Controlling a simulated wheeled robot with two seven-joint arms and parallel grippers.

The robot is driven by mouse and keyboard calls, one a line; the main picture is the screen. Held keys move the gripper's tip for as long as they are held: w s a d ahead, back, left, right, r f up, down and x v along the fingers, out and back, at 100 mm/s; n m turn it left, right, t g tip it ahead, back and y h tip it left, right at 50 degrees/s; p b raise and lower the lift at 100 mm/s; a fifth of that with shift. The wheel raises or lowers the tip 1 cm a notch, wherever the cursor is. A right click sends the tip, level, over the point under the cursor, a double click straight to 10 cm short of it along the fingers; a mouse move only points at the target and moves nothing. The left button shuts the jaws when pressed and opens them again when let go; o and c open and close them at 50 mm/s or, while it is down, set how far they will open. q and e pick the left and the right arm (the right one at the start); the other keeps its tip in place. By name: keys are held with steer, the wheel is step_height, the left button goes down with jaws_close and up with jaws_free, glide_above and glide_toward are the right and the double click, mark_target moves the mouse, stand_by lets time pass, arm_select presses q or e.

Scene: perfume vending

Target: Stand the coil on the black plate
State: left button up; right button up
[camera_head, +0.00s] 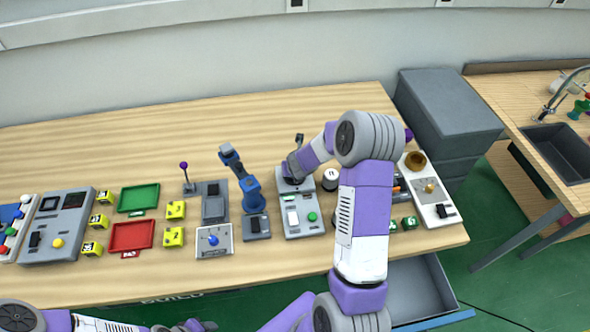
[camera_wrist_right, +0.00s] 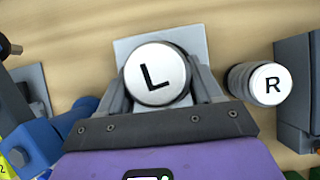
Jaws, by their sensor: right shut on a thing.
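My right gripper (camera_wrist_right: 160,92) is shut around a cylinder with a white top marked L (camera_wrist_right: 157,72), which I take to be the coil. It looks upright between the fingers. A light grey surface (camera_wrist_right: 128,46) shows behind it; contact cannot be told. In the head view my right gripper (camera_head: 293,168) is over the back end of a grey panel (camera_head: 303,228), and the hand hides the coil. I cannot surely pick out the black plate; a dark plate (camera_head: 214,207) lies on a unit further left. My left gripper (camera_head: 195,326) is at the bottom edge, its fingers unclear.
A white-topped cylinder marked R (camera_wrist_right: 272,84) stands close right of the coil; it also shows in the head view (camera_head: 331,174). A blue arm-like device (camera_head: 245,185) stands to the left. Red (camera_head: 131,236) and green (camera_head: 138,198) trays lie further left. The table's back is clear.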

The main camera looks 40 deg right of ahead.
steer(key=o, duration=1.2)
steer(key=shift+o, duration=0.4)
steer(key=shift+r, duration=0.15)
steer(key=shift+r+p, duration=3)
steer(key=shift+r, duration=0.4)
